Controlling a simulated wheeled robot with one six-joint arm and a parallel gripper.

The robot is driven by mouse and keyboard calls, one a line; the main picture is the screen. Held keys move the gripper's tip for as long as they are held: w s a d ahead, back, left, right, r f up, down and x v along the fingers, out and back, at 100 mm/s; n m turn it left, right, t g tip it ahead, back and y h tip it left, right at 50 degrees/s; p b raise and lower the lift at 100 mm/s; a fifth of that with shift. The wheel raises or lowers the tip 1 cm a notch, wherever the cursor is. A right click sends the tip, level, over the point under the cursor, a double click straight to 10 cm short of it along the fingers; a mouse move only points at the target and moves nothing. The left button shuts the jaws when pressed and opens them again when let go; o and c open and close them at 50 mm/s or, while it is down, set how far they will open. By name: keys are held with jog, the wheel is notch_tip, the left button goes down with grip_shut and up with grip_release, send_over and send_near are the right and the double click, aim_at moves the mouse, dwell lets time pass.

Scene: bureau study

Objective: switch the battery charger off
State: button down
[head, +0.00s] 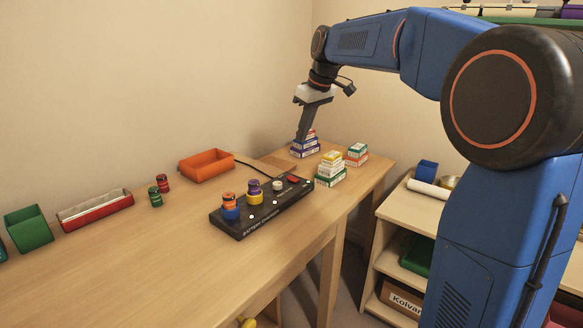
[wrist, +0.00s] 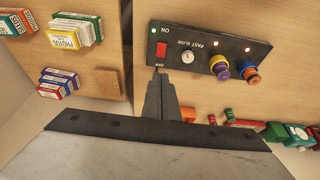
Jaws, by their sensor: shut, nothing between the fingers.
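The battery charger (head: 262,211) is a long black box on the desk, seen from above in the wrist view (wrist: 205,35). Its red switch (wrist: 161,50) lies between the ON and OFF labels, with a glowing green light (wrist: 154,30) by ON. The switch also shows in the head view (head: 293,179). A white FAST/SLOW knob (wrist: 187,58) is beside it. Two coloured batteries (wrist: 219,66) (wrist: 249,73) stand in the charger. My gripper (wrist: 159,76) is shut and empty. In the wrist view its tips appear by the switch's OFF end; in the head view (head: 300,137) they are raised above the desk.
Stacked small boxes (head: 330,170) stand beyond the charger's right end. An orange tray (head: 206,165) sits behind it, with two loose batteries (head: 159,190) to the left. A dark cable runs behind the charger. The desk's front left is clear.

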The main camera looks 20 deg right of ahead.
jog(key=shift+f, duration=0.1)
send_over(294, 179)
notch_tip(294, 179, down, 12)
jog(key=shift+w+r, duration=0.1)
jog(key=shift+w, duration=0.05)
jog(key=shift+w+a+f, duration=0.1)
jog(key=shift+f, duration=0.6)
jog(key=shift+f, duration=0.2)
dwell(0.3)
jog(key=shift+f, duration=0.1)
jog(key=shift+s+d, duration=0.4)
jog(key=shift+s, duration=0.25)
